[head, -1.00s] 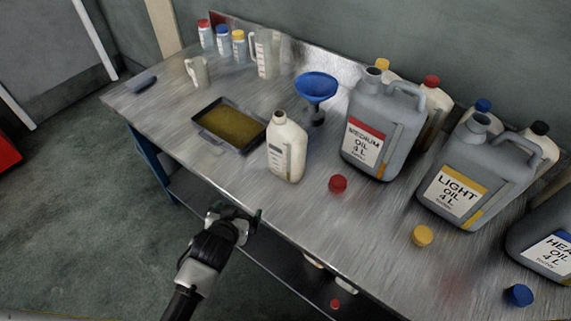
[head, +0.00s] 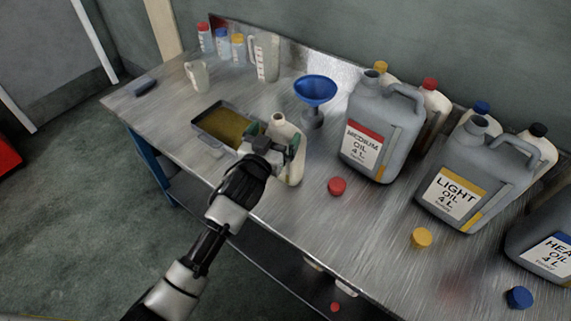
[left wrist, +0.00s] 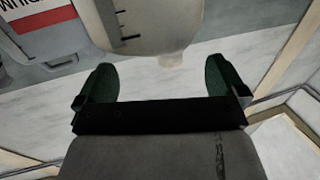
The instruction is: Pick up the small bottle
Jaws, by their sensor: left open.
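The small bottle (head: 289,142) is off-white, open-necked and upright near the front edge of the metal table. My left gripper (head: 275,140) is in front of it in the head view and hides much of its body. In the left wrist view the bottle (left wrist: 150,25) shows at the top, with dark scale marks. The open, empty fingers of my left gripper (left wrist: 162,82) are spread on either side, with the bottle just beyond them. I cannot tell whether a finger touches it. My right gripper is not in view.
A tray of oil (head: 240,113) lies close to the left of the bottle. A blue funnel (head: 316,90) stands behind it, and the medium oil jug (head: 372,125) stands to the right. A red cap (head: 337,186) lies to the right on bare table.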

